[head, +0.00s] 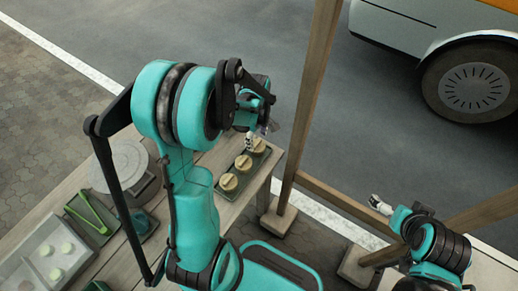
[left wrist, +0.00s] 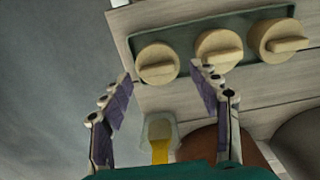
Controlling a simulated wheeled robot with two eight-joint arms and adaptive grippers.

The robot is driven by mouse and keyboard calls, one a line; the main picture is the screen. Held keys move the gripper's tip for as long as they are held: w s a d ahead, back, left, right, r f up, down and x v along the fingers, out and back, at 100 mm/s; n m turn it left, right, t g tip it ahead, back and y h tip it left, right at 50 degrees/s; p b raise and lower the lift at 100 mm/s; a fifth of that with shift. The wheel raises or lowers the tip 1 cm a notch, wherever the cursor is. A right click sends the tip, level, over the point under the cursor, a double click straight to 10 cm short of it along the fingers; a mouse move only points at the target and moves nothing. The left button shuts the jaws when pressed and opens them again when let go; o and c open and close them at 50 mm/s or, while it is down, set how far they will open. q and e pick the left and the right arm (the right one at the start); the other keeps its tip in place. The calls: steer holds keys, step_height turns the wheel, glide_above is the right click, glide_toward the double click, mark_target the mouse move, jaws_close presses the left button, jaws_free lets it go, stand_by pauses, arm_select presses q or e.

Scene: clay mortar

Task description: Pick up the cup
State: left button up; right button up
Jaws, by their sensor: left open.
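In the left wrist view a small pale, see-through container (left wrist: 160,127) with a yellow strip in it, which looks like the cup, shows low between my fingers. My left gripper (left wrist: 162,76) is open, with its two fingers spread on either side of the picture and nothing held between them. In the head view my left gripper (head: 262,130) hangs over the far end of the table, largely hidden by my arm, and the cup cannot be made out there. My right gripper (head: 380,205) is off to the right, away from the table; its jaw state is too small to tell.
A green tray (head: 236,192) with round wooden lidded pieces (head: 243,163) lies at the table's far end, close to my left gripper. Green tongs (head: 90,212), a round grey stand (head: 122,160) and a white tray (head: 22,275) stand left. Wooden posts (head: 306,95) rise beyond.

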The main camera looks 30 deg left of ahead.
mark_target(257, 143)
arm_select(q)
steer(key=f, duration=0.1)
steer(key=f+b, duration=0.1)
steer(key=f, duration=0.1)
steer(key=f+b, duration=0.1)
steer(key=shift+w+a+f, duration=0.1)
steer(key=shift+w+f, duration=0.15)
steer(key=shift+f, duration=0.15)
steer(key=c, duration=0.9)
